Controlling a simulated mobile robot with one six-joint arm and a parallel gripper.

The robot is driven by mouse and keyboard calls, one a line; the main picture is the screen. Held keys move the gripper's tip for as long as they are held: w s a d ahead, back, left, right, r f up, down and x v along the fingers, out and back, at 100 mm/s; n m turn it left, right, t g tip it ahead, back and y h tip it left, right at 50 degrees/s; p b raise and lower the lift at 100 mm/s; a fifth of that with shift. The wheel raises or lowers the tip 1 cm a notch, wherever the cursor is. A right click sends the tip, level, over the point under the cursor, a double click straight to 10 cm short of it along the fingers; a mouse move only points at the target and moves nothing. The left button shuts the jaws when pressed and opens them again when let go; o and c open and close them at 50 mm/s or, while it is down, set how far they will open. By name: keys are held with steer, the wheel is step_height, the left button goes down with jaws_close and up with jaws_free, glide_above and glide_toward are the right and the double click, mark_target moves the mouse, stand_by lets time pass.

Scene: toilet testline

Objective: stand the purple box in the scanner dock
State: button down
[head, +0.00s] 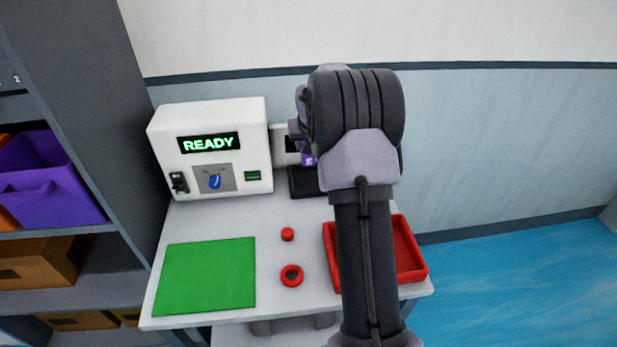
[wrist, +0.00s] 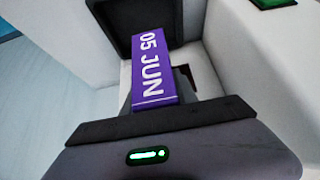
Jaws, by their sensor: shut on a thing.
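The purple box (wrist: 152,62), with "05 JUN" printed on it, is held in my gripper (wrist: 157,92), which is shut on it. A small part of the purple box (head: 309,160) shows in the head view, beside my wrist. The scanner dock appears to be the black base (head: 302,183) with a white part (head: 280,148) behind it, right of the white machine; my arm hides much of it. The box is near the dock, but I cannot tell whether they touch. A dark, square-edged part (wrist: 138,22) shows beyond the box in the wrist view.
A white machine (head: 258,115) reading "READY" stands at the table's back left. A green mat (head: 205,275), a red cap (head: 287,234), a red ring (head: 282,274) and a red tray (head: 418,268) are on the table (head: 215,220). A shelf with bins (head: 50,185) stands left.

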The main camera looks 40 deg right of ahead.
steer(key=shift+w+d+f+b, duration=0.1)
steer(key=shift+d+f+b, duration=0.25)
steer(key=shift+d+f, duration=0.45)
step_height(320, 180, down, 9)
steer(key=b, duration=0.4)
steer(key=shift+r, duration=0.25)
steer(key=c, duration=1)
jaws_free()
steer(key=shift+o, duration=0.2)
